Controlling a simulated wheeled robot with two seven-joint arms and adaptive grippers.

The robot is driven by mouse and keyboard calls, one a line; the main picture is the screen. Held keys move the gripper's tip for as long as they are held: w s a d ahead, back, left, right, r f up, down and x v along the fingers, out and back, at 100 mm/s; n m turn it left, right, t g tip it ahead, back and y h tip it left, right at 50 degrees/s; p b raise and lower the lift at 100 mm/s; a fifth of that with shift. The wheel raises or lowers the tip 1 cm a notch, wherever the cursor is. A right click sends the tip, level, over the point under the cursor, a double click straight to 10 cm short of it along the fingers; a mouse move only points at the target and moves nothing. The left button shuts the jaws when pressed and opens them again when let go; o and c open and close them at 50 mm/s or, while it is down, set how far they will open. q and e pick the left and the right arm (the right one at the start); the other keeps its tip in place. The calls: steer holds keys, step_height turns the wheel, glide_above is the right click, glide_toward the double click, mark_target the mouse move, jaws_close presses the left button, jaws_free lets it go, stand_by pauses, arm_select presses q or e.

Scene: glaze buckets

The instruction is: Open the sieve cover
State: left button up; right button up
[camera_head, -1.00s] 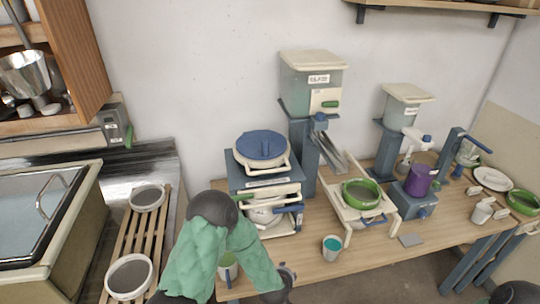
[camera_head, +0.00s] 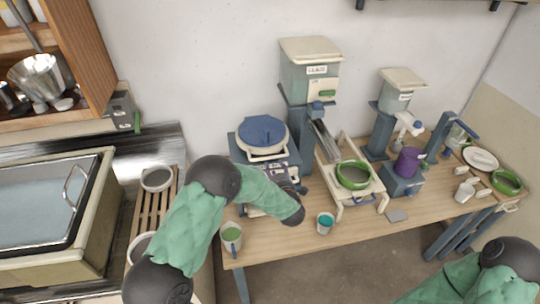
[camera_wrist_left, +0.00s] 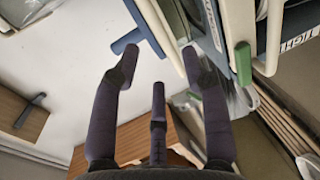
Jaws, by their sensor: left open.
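The sieve machine stands on the left part of the wooden bench. Its round blue cover (camera_head: 262,131) lies on a cream ring (camera_head: 262,152) and looks shut. My left gripper (camera_head: 289,184) is at the machine's front right, lower than the cover, and partly hidden by my own forearm. In the left wrist view its dark fingers (camera_wrist_left: 158,70) are spread with nothing between them. Pale frames and a green handle (camera_wrist_left: 243,63) are beside the right finger there; I cannot tell which device they belong to. My right arm shows at the lower right, but its gripper is out of view.
A hopper (camera_head: 309,72) rises right of the sieve machine. A green bowl (camera_head: 353,175) sits on a cream stand to the right. A teal cup (camera_head: 325,223) and a green-filled cup (camera_head: 231,236) stand near the front edge. Some bench top between the cups is clear.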

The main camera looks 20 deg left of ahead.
mark_target(270, 157)
arm_select(q)
steer(key=p+x, duration=0.1)
steer(key=x, duration=0.7)
steer(key=shift+w+a, duration=0.2)
jaws_close()
